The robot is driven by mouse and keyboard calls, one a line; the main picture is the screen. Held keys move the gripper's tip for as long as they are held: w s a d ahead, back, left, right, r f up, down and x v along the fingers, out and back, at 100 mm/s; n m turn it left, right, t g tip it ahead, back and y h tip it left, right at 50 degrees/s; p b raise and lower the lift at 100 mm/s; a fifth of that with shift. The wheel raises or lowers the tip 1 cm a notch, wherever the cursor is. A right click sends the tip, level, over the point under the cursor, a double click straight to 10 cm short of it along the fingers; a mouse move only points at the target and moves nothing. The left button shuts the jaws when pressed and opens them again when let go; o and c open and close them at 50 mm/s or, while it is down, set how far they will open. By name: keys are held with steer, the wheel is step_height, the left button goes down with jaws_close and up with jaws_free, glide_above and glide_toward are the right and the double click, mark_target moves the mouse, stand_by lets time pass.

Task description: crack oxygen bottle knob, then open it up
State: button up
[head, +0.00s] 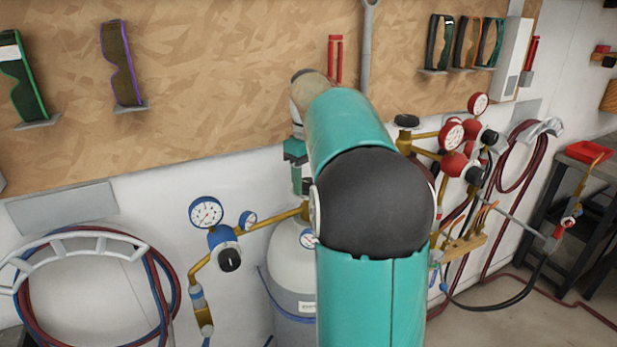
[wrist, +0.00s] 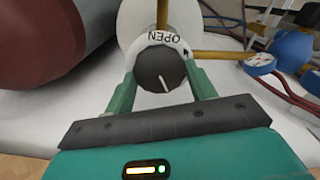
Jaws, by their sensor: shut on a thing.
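The oxygen bottle (head: 290,262) is a pale grey cylinder by the wall, partly hidden behind my arm in the head view. Its dark round knob (wrist: 162,66) has a white pointer line and sits in front of a white ring (wrist: 182,44) marked "OPEN". In the wrist view the bottle top (wrist: 130,18) shows pale beyond the knob. My gripper (wrist: 163,84) is shut on the knob, with one green finger on each side. In the head view my gripper (head: 299,168) is above the bottle; the knob is hidden there.
A blue-trimmed regulator with a gauge (head: 206,212) and brass pipe stands left of the bottle. Red gauges (head: 452,134) are to the right. A large dark red cylinder (wrist: 45,40) is close by in the wrist view. Coiled hoses (head: 95,290) hang at left.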

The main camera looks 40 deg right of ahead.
steer(key=o, duration=1)
steer(key=shift+r, duration=0.1)
step_height(320, 180, up, 14)
steer(key=shift+f, duration=0.15)
